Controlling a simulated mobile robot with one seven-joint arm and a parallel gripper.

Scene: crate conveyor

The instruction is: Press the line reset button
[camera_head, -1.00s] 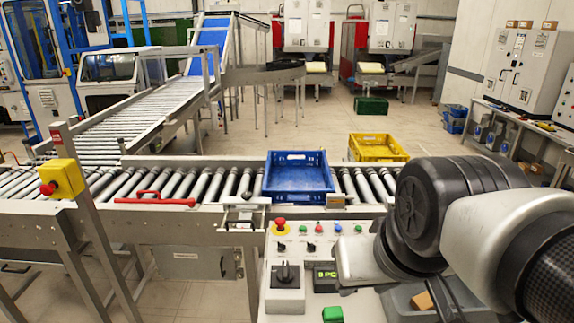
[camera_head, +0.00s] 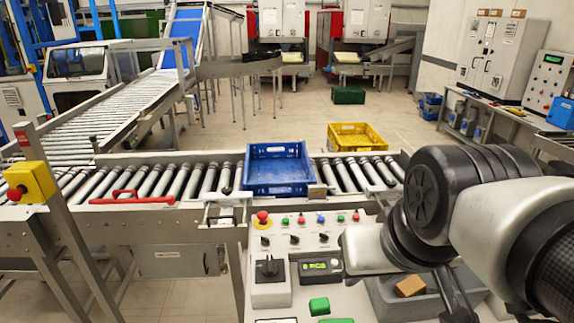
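The control panel (camera_head: 284,288) stands at the bottom centre. Along its top are a red mushroom button (camera_head: 262,217) on a yellow base and a row of small green, red and blue buttons, including a blue button (camera_head: 320,218). Their labels are too small to read, so I cannot tell which is the line reset button. A large green button or block (camera_head: 319,306) lies lower on the panel. My arm comes in from the right, its pale link over the panel's right side. I cannot make out my gripper's fingers; the arm appears to hide them.
A blue crate (camera_head: 278,188) sits on the roller conveyor (camera_head: 190,184) behind the panel. A yellow crate (camera_head: 357,143) is beyond it. An orange block (camera_head: 410,287) lies in a grey tray at the panel's right. A yellow box with a red button (camera_head: 31,182) is on a left post.

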